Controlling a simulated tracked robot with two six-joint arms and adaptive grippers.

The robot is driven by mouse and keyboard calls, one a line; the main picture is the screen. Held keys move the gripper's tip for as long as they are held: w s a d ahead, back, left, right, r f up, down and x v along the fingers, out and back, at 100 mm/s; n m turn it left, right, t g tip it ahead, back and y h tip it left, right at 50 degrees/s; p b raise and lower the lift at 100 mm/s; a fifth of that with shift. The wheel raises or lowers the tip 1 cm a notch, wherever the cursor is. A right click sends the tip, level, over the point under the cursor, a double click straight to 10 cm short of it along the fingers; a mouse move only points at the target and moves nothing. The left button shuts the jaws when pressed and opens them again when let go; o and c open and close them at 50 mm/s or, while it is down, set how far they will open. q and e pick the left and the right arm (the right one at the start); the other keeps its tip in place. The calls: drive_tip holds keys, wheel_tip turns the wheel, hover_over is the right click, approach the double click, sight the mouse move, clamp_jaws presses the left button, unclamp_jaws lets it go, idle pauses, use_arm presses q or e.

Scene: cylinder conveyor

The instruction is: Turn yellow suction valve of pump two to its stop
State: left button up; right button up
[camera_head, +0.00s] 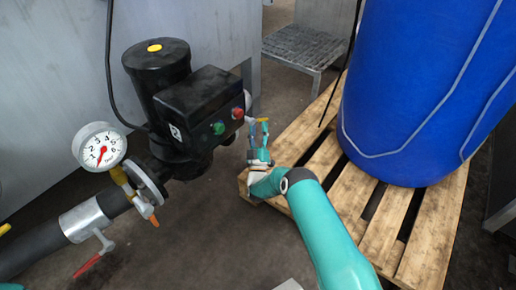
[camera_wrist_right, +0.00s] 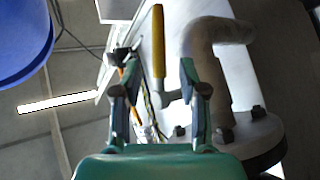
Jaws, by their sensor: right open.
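My right gripper (camera_head: 259,138) is beside the black pump (camera_head: 185,105), just right of its red button. In the right wrist view my right gripper (camera_wrist_right: 154,70) has its fingers apart. Most of that valve is hidden behind the pump and gripper. My left gripper is not in view.
A blue barrel (camera_head: 415,90) stands on a wooden pallet (camera_head: 430,235) at right. A pale pipe elbow (camera_wrist_right: 222,32) with a bolted flange (camera_wrist_right: 255,140) is close right of the fingers.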

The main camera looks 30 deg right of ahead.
drive_tip(key=v, duration=0.8)
drive_tip(key=shift+s+a+f, duration=0.25)
